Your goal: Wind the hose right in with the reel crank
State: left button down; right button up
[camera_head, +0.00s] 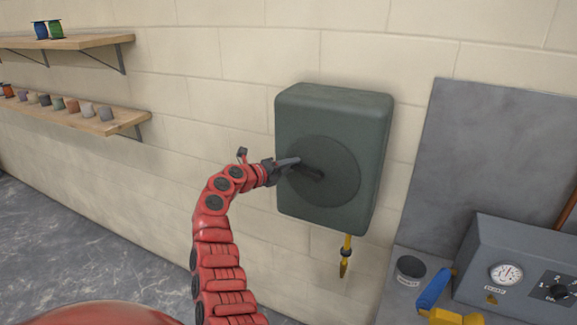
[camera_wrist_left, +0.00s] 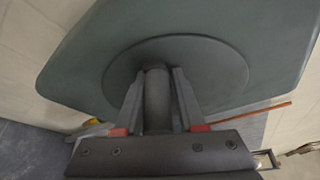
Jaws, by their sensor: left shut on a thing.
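The hose reel (camera_head: 335,110) is a dark green-grey box on the wall, with a round disc on its front. A dark crank arm (camera_head: 310,173) lies across the disc. My left gripper (camera_head: 292,163) is at the left part of the disc, shut on the crank handle. In the left wrist view the crank handle (camera_wrist_left: 157,98) stands between the two fingers (camera_wrist_left: 157,112), in front of the disc (camera_wrist_left: 215,65). The yellow hose (camera_head: 347,243) hangs a short way below the box, with a dark collar and a nozzle end (camera_head: 343,270). My right gripper is not in view.
A grey bench (camera_head: 395,300) with an upright back panel (camera_head: 475,150) stands at the right. It carries a gauge box (camera_head: 510,265), a dark round tub (camera_head: 410,268) and a blue-and-yellow tool (camera_head: 435,290). Wall shelves (camera_head: 125,118) with small pots are at the left.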

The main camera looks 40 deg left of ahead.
pick_arm(q)
jog(key=shift+d, duration=0.15)
jog(key=shift+f, duration=0.1)
jog(key=c, duration=0.9)
grip_release()
jog(key=o, duration=0.3)
jog(key=shift+w+d, duration=0.15)
